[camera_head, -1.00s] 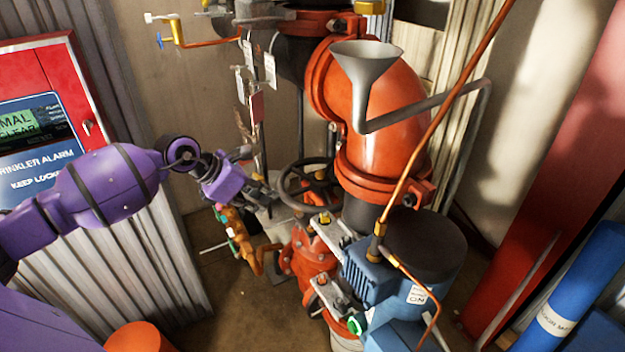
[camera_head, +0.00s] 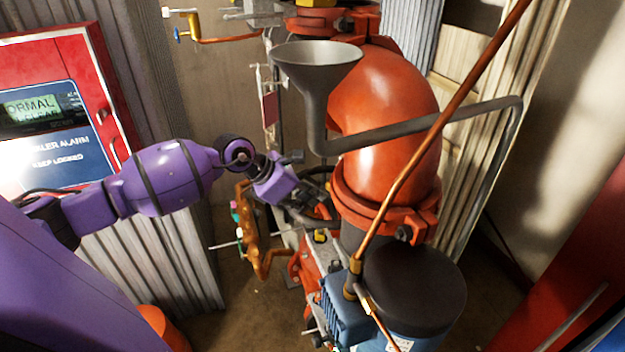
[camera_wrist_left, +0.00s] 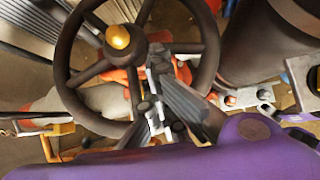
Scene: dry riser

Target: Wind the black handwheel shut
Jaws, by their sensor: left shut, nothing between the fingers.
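The black handwheel (camera_wrist_left: 63,70) fills the upper left of the left wrist view, with a dark round rim, spokes and a yellow hub nut. In the head view it is mostly hidden behind my gripper and the orange elbow pipe. My left gripper (camera_wrist_left: 156,82) is shut and empty. Its fingers overlap the wheel's lower right, near a spoke and the rim. I cannot tell whether they touch the wheel or reach between the spokes. In the head view the left gripper (camera_head: 310,204) is beside the elbow's lower flange. My right gripper is out of view.
A grey funnel (camera_head: 318,70) and its pipe stand close above the gripper, in front of the orange elbow (camera_head: 385,95). A copper pipe (camera_head: 430,145) and blue pump (camera_head: 345,310) are to the right. Orange-brown pipework (camera_head: 250,235) is below left; a red alarm cabinet (camera_head: 105,85) is left.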

